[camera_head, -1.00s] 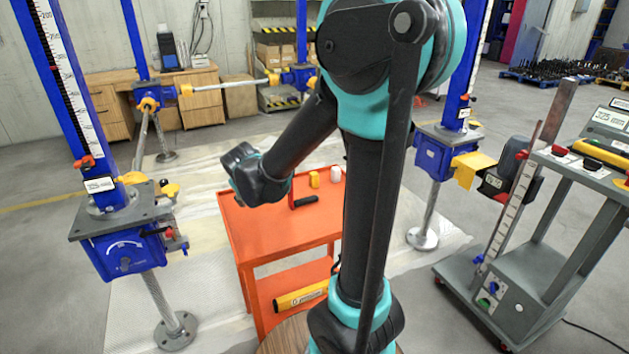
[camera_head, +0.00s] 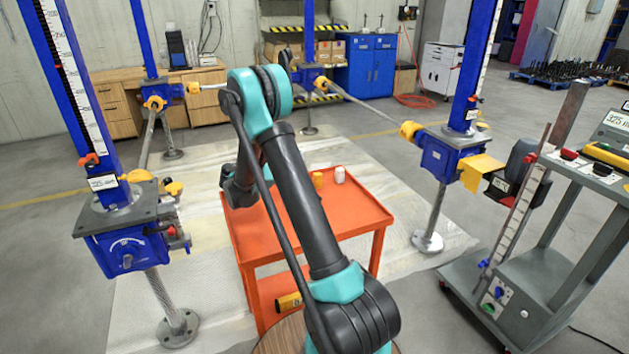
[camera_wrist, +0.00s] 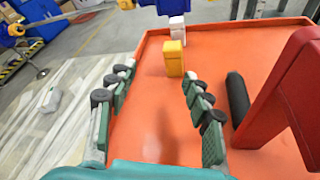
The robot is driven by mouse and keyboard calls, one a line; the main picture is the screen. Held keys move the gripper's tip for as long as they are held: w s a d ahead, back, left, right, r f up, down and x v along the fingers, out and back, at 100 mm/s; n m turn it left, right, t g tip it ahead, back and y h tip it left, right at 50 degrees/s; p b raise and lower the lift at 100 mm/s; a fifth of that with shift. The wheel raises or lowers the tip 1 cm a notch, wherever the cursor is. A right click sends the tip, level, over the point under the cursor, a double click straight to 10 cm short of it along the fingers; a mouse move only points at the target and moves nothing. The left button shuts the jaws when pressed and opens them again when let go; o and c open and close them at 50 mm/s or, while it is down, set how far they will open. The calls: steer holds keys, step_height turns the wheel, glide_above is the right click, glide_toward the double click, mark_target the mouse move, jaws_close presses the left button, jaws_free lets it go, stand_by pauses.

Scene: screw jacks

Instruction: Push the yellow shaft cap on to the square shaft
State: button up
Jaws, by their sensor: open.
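A small yellow piece, likely the shaft cap (camera_head: 317,180), stands upright on the orange cart top (camera_head: 350,225). It also shows in the wrist view (camera_wrist: 174,58), standing ahead of my fingers and slightly right of their centre line. My gripper (camera_wrist: 158,74) is open and empty over the cart, its two fingers spread and apart from the yellow piece. In the head view my gripper (camera_head: 238,190) is at the cart's left edge, its fingers hidden by my arm. Which exposed end is the square shaft I cannot tell; blue screw jacks (camera_head: 125,240) stand around.
A white piece (camera_head: 340,174) stands just behind the yellow one. A red object (camera_wrist: 290,90) and a black handle (camera_wrist: 237,96) lie close right of my right finger. Another jack (camera_head: 447,155) stands right. The front right of the cart top is clear.

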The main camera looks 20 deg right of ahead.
steer(key=d+f+n+g+h, duration=0.1)
steer(key=d+f+g+h, duration=0.1)
steer(key=h, duration=0.1)
steer(key=shift+w+d+f+n, duration=0.2)
steer(key=shift+w+d+n, duration=0.1)
steer(key=shift+d+n, duration=0.1)
steer(key=shift+s+d+f+g+h, duration=0.25)
steer(key=shift+d+f+g+h, duration=0.15)
steer(key=shift+g+h, duration=0.15)
steer(key=d, duration=0.7)
steer(key=shift+w+d+r, duration=0.1)
steer(key=shift+w, duration=0.25)
jaws_close()
